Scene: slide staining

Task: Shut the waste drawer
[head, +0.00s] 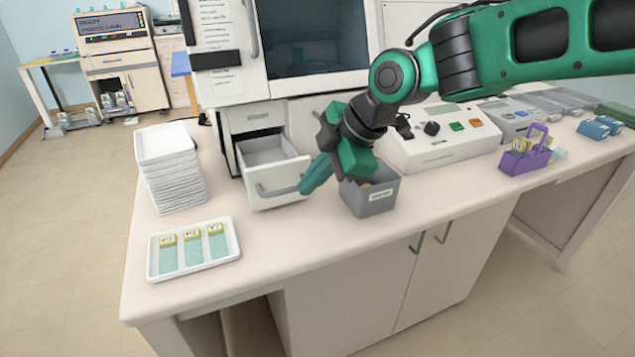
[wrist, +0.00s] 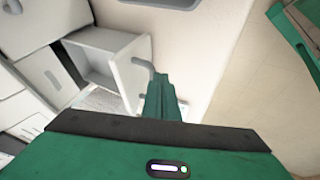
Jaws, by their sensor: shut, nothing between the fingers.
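The waste drawer (head: 272,169) stands pulled out from the white cabinet, in the middle of the head view. It is pale grey and looks empty inside. A grey bar handle (head: 277,188) crosses its front. The drawer (wrist: 106,62) also shows in the wrist view, with its handle close to my fingertips. My gripper (head: 308,187) is shut and holds nothing. Its green fingertips are at the right end of the handle, in front of the drawer. I cannot tell whether they touch it. The wrist view shows the shut fingers (wrist: 161,98) beside the handle.
A stack of white trays (head: 170,170) stands left of the drawer. A white tray with three slides (head: 194,274) lies in front. A grey labelled bin (head: 372,197) stands right of the drawer, under my wrist. A purple rack (head: 526,160) and white instrument (head: 445,140) are farther right.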

